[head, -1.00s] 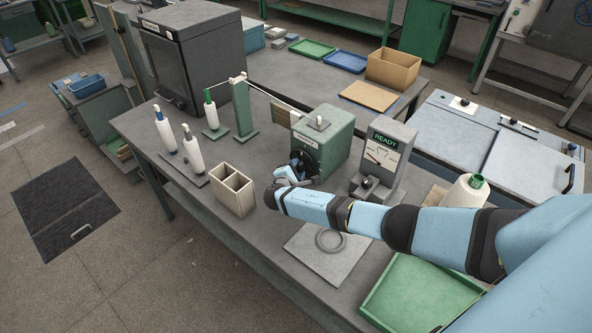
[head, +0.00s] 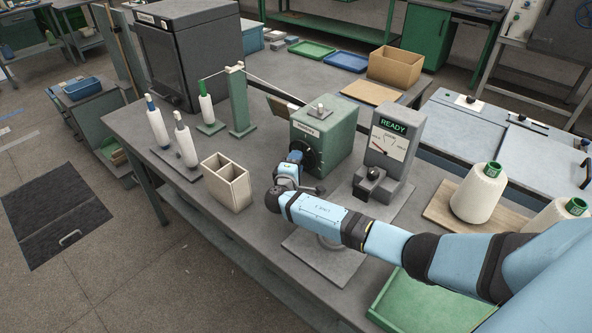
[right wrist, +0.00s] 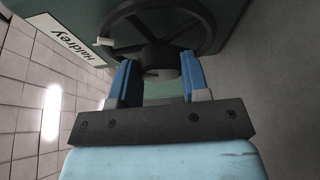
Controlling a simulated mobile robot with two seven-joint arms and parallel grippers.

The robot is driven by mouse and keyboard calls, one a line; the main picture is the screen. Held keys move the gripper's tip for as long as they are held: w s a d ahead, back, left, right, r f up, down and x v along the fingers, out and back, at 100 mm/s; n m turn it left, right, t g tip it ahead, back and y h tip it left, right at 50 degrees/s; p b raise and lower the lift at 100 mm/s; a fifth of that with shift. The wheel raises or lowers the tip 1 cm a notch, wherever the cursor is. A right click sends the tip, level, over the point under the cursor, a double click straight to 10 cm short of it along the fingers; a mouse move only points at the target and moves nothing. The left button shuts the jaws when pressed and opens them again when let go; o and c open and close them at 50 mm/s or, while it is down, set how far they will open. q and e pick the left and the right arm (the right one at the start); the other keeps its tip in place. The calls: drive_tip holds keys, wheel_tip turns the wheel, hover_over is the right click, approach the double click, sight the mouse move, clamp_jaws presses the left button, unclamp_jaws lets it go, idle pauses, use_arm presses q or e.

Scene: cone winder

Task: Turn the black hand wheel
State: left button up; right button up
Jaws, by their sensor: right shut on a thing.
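The black hand wheel (head: 309,156) is on the front face of the green winder box (head: 338,140), partly hidden by my right gripper. In the right wrist view the wheel's rim and spokes (right wrist: 150,22) fill the top of the picture. My right gripper (head: 295,158) is at the wheel. Its two blue fingers (right wrist: 157,72) stand on either side of a dark part of the wheel near the hub and are shut on it. The exact contact is hard to see. My left gripper is not in view.
A grey gauge unit (head: 394,140) reading READY stands right of the winder. A beige divided box (head: 227,184) stands to its left. White cones (head: 478,193) are at the right, and a green tray (head: 430,300) is at the front. Thread runs from the green post (head: 239,100).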

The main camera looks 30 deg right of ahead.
idle(0.4)
drive_tip(key=o, duration=0.9)
drive_tip(key=shift+a, duration=0.1)
drive_tip(key=b+v, duration=0.1)
drive_tip(key=v, duration=1.2)
drive_tip(key=shift+s+a, duration=0.25)
drive_tip(key=shift+a, duration=0.05)
